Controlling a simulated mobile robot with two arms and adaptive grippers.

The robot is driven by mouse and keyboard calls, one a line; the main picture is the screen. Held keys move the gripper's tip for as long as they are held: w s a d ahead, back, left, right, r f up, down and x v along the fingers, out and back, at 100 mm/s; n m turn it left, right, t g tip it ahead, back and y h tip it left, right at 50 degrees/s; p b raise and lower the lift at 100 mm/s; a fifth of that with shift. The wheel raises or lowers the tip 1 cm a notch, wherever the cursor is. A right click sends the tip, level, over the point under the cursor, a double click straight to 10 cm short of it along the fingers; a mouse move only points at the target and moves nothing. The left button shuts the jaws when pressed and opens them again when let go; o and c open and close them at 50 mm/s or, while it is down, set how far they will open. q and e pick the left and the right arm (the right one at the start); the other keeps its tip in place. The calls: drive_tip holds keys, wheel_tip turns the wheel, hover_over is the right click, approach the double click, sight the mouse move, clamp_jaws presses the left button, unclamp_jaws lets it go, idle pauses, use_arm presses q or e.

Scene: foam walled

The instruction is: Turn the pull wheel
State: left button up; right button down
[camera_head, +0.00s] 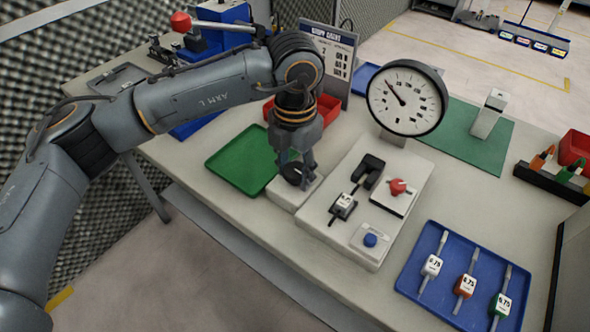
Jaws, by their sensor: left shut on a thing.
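The pull wheel (290,178) appears to be the small dark round part on a white block (283,194) at the near edge of the bench. My left gripper (295,162) points down onto it from above, its fingers shut on the wheel. The fingers hide much of the wheel, so its turn angle cannot be told. A dial gauge (406,97) with a white face stands behind, its needle pointing to the upper left. My right gripper is not in view.
Right of the wheel, a pale base (345,235) carries a red knob (398,187), a blue button (370,240) and a black clamp-like part (371,170). A green tray (240,158) lies left, a blue tray (415,265) with labelled tools at front right.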

sight(295, 169)
use_arm(q)
drive_tip(key=o, duration=1.2)
drive_tip(key=shift+c, duration=0.2)
drive_tip(key=shift+r, duration=0.1)
wheel_tip(295, 169, up, 12)
